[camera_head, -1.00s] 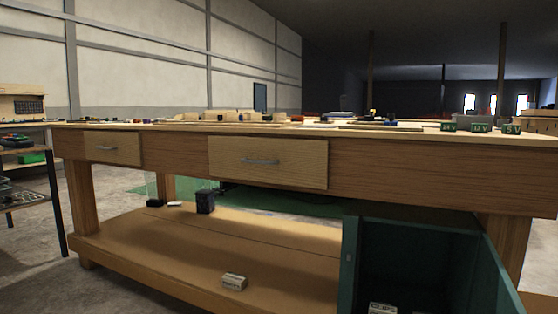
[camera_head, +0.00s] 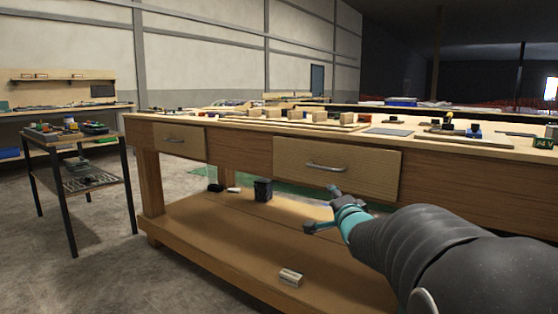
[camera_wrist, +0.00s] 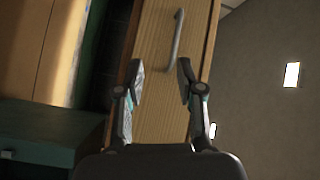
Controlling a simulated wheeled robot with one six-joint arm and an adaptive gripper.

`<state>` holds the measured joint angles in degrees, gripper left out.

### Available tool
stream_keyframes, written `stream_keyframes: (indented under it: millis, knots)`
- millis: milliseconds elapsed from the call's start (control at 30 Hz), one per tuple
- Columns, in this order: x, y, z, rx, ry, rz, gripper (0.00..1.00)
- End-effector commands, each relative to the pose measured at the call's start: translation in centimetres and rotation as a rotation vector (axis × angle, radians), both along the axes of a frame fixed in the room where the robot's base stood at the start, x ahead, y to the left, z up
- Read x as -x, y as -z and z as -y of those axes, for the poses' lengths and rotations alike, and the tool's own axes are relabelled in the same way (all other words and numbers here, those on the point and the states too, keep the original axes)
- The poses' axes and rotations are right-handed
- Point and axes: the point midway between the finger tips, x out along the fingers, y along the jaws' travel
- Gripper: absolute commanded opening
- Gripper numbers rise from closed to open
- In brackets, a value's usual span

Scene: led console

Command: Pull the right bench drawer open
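The right bench drawer (camera_head: 365,170) has a light wood front and looks shut, flush with the bench. Its grey bar handle (camera_head: 326,167) is bare. My gripper (camera_head: 322,209) reaches in from the right and sits below and in front of the handle, apart from it, with its fingers spread. In the wrist view my gripper (camera_wrist: 160,76) is open and empty. There the handle (camera_wrist: 175,40) runs lengthwise beyond the fingertips, nearer the right finger, on the drawer front (camera_wrist: 150,40). No contact shows.
The left drawer (camera_head: 190,145) looks shut. A black bin (camera_head: 263,190) and a small box (camera_head: 290,278) stand on the bench's lower shelf (camera_head: 220,235). A dark cart (camera_head: 75,175) stands at the left. Open floor lies in front of the bench's left end.

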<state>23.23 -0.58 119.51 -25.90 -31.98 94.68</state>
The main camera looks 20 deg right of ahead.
Motion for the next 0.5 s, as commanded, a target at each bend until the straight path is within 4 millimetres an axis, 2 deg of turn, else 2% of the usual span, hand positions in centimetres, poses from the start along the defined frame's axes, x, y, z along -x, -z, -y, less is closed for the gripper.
stream_keyframes:
  millis: [33,133,367,500]
  knots:
    - [-0.8,-0.7,0.9,-0.044,-0.012,0.041,0.37]
    - [-1.7,-1.4,1.7,-0.114,-0.043,0.106,0.37]
    - [-3.1,-1.9,2.2,-0.162,-0.072,0.151,0.37]
    - [-5.0,-2.1,2.3,-0.162,-0.073,0.151,0.37]
